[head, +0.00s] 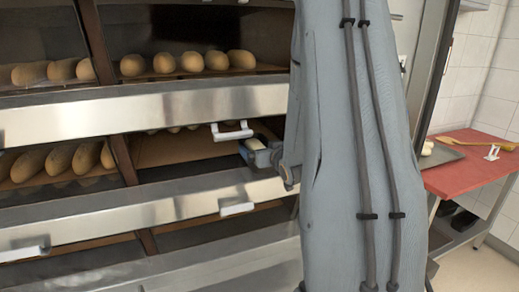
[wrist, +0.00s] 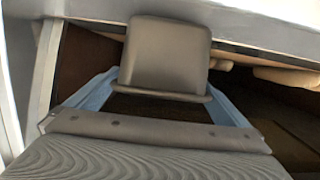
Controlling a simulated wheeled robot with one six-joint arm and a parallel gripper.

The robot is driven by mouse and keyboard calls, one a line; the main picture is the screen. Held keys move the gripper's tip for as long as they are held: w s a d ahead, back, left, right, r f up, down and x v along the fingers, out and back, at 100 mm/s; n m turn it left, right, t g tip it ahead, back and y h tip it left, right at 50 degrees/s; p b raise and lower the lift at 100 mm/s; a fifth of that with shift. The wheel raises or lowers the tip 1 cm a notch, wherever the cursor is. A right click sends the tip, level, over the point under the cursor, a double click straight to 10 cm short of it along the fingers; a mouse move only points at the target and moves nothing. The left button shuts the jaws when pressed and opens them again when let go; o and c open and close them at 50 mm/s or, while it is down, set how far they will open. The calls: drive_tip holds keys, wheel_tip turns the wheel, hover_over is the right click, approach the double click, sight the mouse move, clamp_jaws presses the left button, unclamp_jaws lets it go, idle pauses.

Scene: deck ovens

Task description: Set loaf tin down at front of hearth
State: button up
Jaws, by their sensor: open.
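The loaf tin (wrist: 170,55), dull grey with a projecting rim, shows end-on in the wrist view, which looks upside down. It is between the two blue fingers of my gripper (wrist: 162,98), which is open. In the head view my gripper (head: 258,150) is at the mouth of the middle oven deck, by the front of the brown hearth (head: 180,149). The tin is mostly hidden there by my gripper and arm. I cannot see its whole base.
Loaves (head: 60,158) lie in the left bay of the same deck, and several (head: 190,62) on the deck above. A steel front with a white handle (head: 232,131) is just above my gripper. A red-topped table (head: 470,165) with a tray stands at the right.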

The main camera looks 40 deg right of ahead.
drive_tip(key=b+v, duration=0.2)
drive_tip(key=v, duration=0.7)
drive_tip(key=shift+s, duration=0.25)
drive_tip(key=shift+a, duration=0.1)
